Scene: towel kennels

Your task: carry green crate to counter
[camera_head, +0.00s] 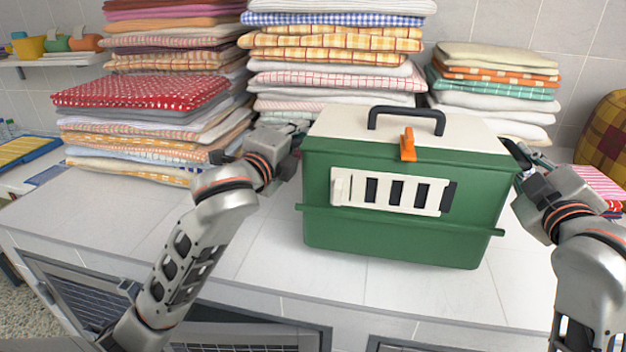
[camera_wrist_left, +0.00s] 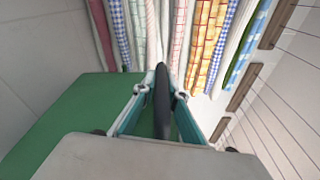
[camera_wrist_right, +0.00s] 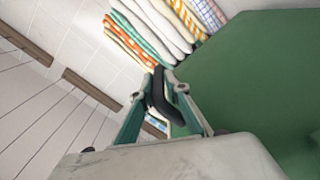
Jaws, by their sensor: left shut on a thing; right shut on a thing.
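The green crate (camera_head: 400,235) has a cream lid, a black top handle, an orange latch and a cream slotted door panel. It is upright over the white tiled counter (camera_head: 270,225); I cannot tell whether its base touches the tiles. My left gripper (camera_head: 298,140) is at the crate's left side. In the left wrist view its fingers are shut on a black side handle (camera_wrist_left: 163,100) beside the green wall. My right gripper (camera_head: 517,158) is at the right side, its fingers shut on the other black side handle (camera_wrist_right: 160,95). The crate partly hides both fingertips in the head view.
Tall stacks of folded towels stand behind the crate, at left (camera_head: 150,110), middle (camera_head: 335,50) and right (camera_head: 495,85). A yellow plaid item (camera_head: 605,135) is at the far right. Bare counter lies left of the crate and in front. Grey kennel doors (camera_head: 240,340) are below.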

